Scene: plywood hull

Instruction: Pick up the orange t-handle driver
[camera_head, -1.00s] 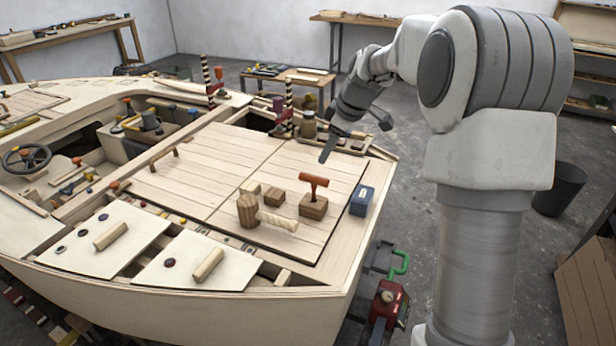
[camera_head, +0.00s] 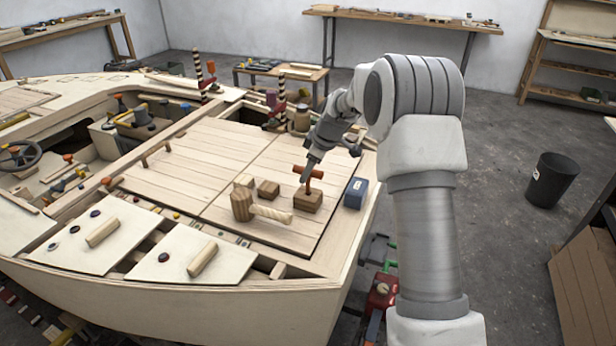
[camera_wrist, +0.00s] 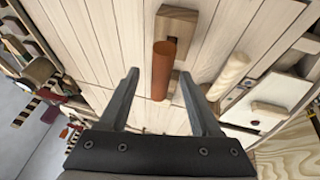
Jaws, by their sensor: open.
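The orange t-handle driver (camera_head: 309,173) stands upright in a small brown wooden block (camera_head: 307,200) on the plank deck, its crossbar on top. My gripper (camera_head: 310,168) is right at the driver's handle in the head view, coming down from above. In the wrist view my gripper (camera_wrist: 158,88) is open. The orange handle (camera_wrist: 161,72) reaches in between the two fingers, apart from both, with the block (camera_wrist: 176,24) beyond it. The shaft is mostly hidden under the handle in the wrist view.
A wooden mallet (camera_head: 243,205) lies left of the block, its twisted pale handle pointing toward it. A blue box (camera_head: 355,193) stands close on the right, near the deck edge.

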